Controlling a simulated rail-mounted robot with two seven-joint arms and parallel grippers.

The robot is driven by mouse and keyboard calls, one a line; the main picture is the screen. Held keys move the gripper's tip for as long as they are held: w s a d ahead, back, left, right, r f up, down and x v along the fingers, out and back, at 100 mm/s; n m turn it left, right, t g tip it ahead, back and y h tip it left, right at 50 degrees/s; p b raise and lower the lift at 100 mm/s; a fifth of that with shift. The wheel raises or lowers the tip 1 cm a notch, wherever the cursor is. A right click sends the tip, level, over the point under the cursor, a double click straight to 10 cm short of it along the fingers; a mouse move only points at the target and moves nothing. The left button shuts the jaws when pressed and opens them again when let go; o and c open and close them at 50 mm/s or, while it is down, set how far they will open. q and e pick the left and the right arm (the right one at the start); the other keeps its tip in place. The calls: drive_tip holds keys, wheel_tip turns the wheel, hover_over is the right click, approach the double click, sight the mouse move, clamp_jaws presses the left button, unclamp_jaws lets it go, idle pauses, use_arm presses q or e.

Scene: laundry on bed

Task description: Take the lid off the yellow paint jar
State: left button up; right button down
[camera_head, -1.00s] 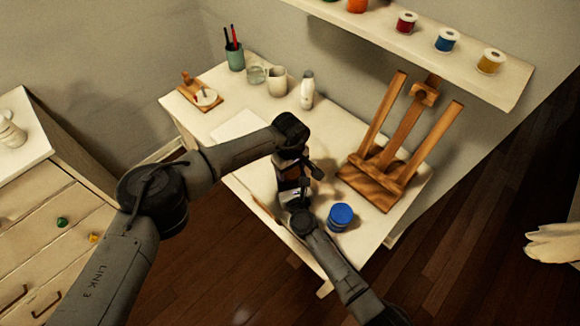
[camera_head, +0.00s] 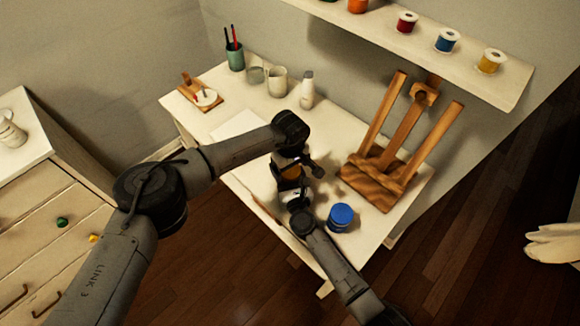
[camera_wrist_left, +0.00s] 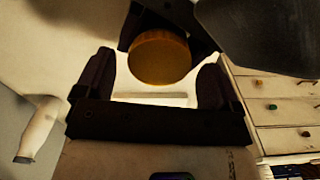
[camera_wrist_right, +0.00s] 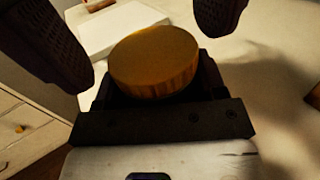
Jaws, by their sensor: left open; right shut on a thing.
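The yellow-orange lid (camera_head: 291,173) of the paint jar shows between my two grippers over the desk's front part. It fills the middle of the right wrist view (camera_wrist_right: 154,62) and shows in the left wrist view (camera_wrist_left: 160,57). My right gripper (camera_head: 294,192) is shut on the jar below the lid; the jar's body is mostly hidden by the fingers. My left gripper (camera_head: 290,160) is open, coming in from above. Its fingers stand on either side of the lid with gaps in the left wrist view, apart from it.
A blue jar (camera_head: 341,217) stands on the desk (camera_head: 262,212) right of the grippers. A wooden easel (camera_head: 372,178) stands behind it. Cups, a white bottle (camera_head: 307,90) and a wooden board (camera_head: 199,97) are at the back. Paper (camera_head: 240,124) lies near my left forearm.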

use_arm(q)
wheel_tip(320, 180, up, 4)
drive_tip(key=shift+f, duration=0.1)
drive_tip(key=shift+c, duration=0.4)
drive_tip(key=shift+r+m, duration=1.1)
drive_tip(key=shift+r, duration=0.45)
drive_tip(key=shift+f, duration=3.85)
drive_tip(key=c, duration=0.9)
drive_tip(key=n, duration=0.3)
drive_tip(key=shift+c, duration=0.2)
drive_tip(key=o, duration=1)
